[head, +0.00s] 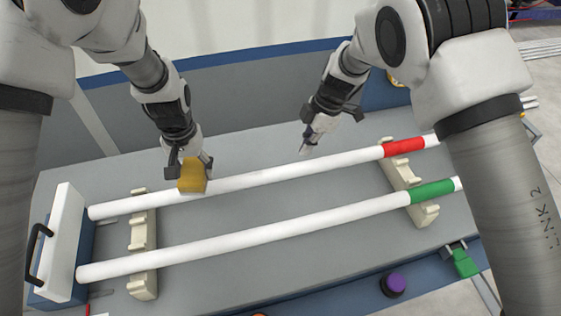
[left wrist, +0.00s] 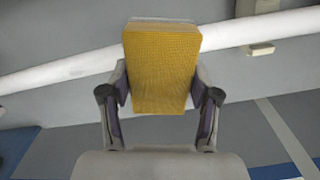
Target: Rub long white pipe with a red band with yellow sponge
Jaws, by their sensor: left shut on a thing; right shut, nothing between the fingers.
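The long white pipe with a red band (head: 265,179) lies across two cream holders, its red band (head: 404,147) near the right end. My left gripper (head: 190,170) is shut on the yellow sponge (head: 192,180), which sits at the pipe's left part and overlaps it in the head view. In the left wrist view the sponge (left wrist: 162,68) is between the fingers, with the white pipe (left wrist: 60,75) passing behind it; whether they touch is not certain. My right gripper (head: 305,148) is shut and empty, just behind the middle of the pipe.
A second white pipe with a green band (head: 432,190) lies parallel in front, on the same left holder (head: 143,240) and right holder (head: 423,212). A white block with a black handle (head: 60,240) stands at the left ends. A purple knob (head: 393,284) and green clamp (head: 465,262) are at the front right.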

